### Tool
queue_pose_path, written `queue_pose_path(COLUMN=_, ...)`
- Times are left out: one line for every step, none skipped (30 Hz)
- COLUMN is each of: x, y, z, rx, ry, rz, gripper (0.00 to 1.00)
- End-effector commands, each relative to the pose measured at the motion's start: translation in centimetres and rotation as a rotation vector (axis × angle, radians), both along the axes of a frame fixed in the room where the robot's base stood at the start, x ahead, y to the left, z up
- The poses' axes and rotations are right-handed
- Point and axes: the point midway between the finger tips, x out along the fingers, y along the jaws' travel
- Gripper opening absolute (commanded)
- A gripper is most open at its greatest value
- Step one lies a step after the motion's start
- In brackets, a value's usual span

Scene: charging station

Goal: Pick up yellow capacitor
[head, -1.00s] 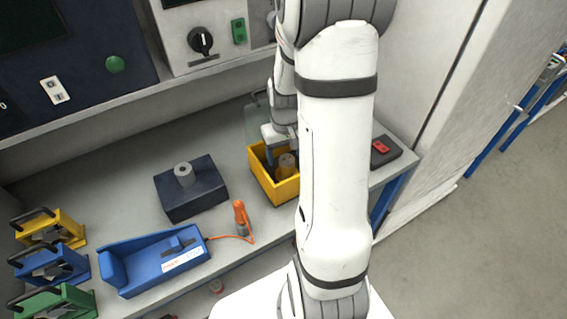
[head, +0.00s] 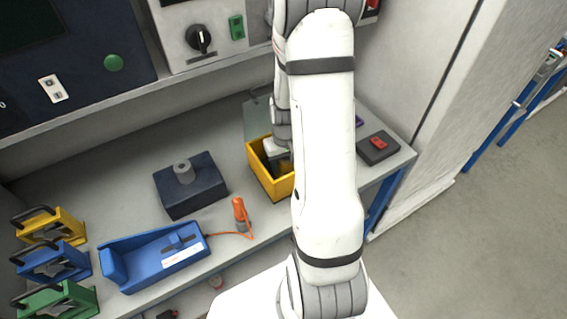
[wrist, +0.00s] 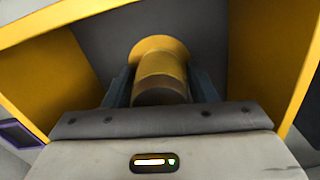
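The yellow capacitor (wrist: 160,70) is a short cylinder with a wider yellow far end and a dark brownish near end. It is in the yellow bin (head: 268,182), seen in the wrist view between the two grey-blue fingers of my gripper (wrist: 160,88). A finger is close along each side of it; whether they press on it I cannot tell. In the head view my gripper reaches down into the bin, and my arm hides the capacitor and part of the bin.
Left of the bin are a dark block with a grey cylinder (head: 187,185), an orange tool (head: 240,212) and a blue charger-like tray (head: 155,258). A dark box with a red switch (head: 378,147) is at right. The bin's yellow walls (wrist: 272,50) are close around my gripper.

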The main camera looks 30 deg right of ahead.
Motion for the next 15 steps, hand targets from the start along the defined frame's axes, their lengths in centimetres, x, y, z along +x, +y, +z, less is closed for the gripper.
queue_pose_path(x=0.0, y=-0.01, z=0.01, rx=0.0, ry=0.0, rz=0.0, gripper=0.47)
queue_pose_path(x=0.0, y=-0.01, z=0.01, rx=0.0, ry=0.0, rz=0.0, gripper=0.45)
queue_pose_path(x=0.0, y=-0.02, z=0.01, rx=0.0, ry=0.0, rz=0.0, gripper=0.41)
queue_pose_path(x=0.0, y=-0.02, z=0.01, rx=0.0, ry=0.0, rz=0.0, gripper=0.39)
queue_pose_path(x=0.0, y=-0.02, z=0.01, rx=0.0, ry=0.0, rz=-0.001, gripper=0.36)
queue_pose_path(x=0.0, y=-0.03, z=0.02, rx=0.0, ry=0.0, rz=-0.001, gripper=0.33)
queue_pose_path(x=0.0, y=-0.03, z=0.02, rx=0.0, ry=0.0, rz=-0.001, gripper=0.31)
queue_pose_path(x=0.0, y=-0.03, z=0.02, rx=0.0, ry=0.0, rz=-0.001, gripper=0.28)
queue_pose_path(x=0.0, y=-0.03, z=0.02, rx=0.0, ry=0.0, rz=-0.001, gripper=0.25)
queue_pose_path(x=0.0, y=-0.04, z=0.02, rx=0.0, ry=0.0, rz=-0.001, gripper=0.23)
queue_pose_path(x=0.0, y=-0.04, z=0.02, rx=0.0, ry=0.0, rz=-0.001, gripper=0.2)
queue_pose_path(x=0.0, y=-0.04, z=0.02, rx=0.0, ry=0.0, rz=-0.001, gripper=0.17)
queue_pose_path(x=0.01, y=-0.04, z=0.03, rx=0.0, ry=0.0, rz=-0.001, gripper=0.17)
queue_pose_path(x=-0.01, y=-0.05, z=0.03, rx=0.0, ry=0.0, rz=-0.001, gripper=0.13)
queue_pose_path(x=-0.01, y=-0.05, z=0.03, rx=0.0, ry=0.0, rz=-0.001, gripper=0.13)
